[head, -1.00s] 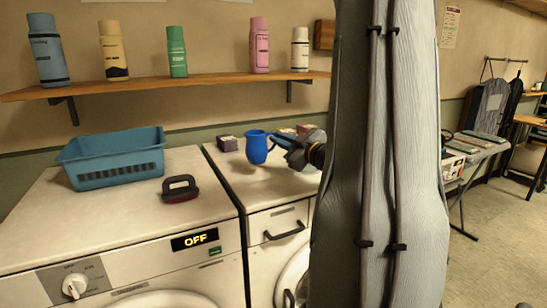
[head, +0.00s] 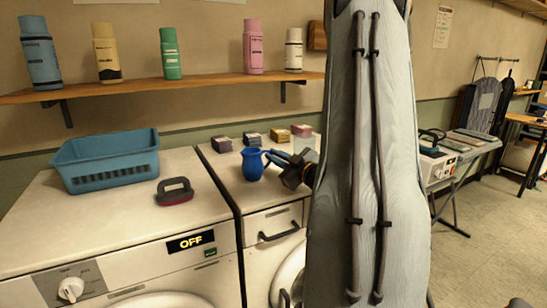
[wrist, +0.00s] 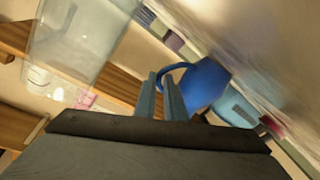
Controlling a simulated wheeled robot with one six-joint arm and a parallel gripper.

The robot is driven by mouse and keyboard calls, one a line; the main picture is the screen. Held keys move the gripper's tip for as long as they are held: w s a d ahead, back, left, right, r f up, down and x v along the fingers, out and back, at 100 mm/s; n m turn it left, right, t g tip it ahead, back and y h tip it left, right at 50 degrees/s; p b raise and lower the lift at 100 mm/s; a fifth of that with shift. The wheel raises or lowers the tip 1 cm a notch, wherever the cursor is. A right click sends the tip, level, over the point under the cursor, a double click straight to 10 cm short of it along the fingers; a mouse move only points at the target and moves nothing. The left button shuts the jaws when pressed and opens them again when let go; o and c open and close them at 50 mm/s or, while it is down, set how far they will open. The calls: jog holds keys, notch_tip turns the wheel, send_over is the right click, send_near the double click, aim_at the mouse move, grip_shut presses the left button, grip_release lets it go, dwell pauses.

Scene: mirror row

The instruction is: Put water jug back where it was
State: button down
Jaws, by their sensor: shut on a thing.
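The blue water jug (head: 252,164) is upright over the top of the right-hand white machine (head: 222,178), near its left edge. Whether its base touches the top I cannot tell. My gripper (head: 272,159) reaches in from the right and is shut on the jug's handle. In the wrist view the jug (wrist: 207,84) is beside the two fingers (wrist: 160,92), with its handle loop at their tips. My arm hides the right part of the machine top.
Several small boxes (head: 252,139) stand behind the jug along the wall. A clear container (head: 304,143) is right of it. A shelf (head: 150,86) with bottles hangs above.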

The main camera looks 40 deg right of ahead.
jog(key=c, duration=1.8)
grip_release()
jog(key=shift+r, duration=0.15)
jog(key=s+b, duration=0.1)
jog(key=s, duration=0.7)
jog(key=s+b, duration=0.1)
jog(key=s, duration=0.3)
jog(key=shift+a+b, duration=0.3)
jog(key=shift+b, duration=0.05)
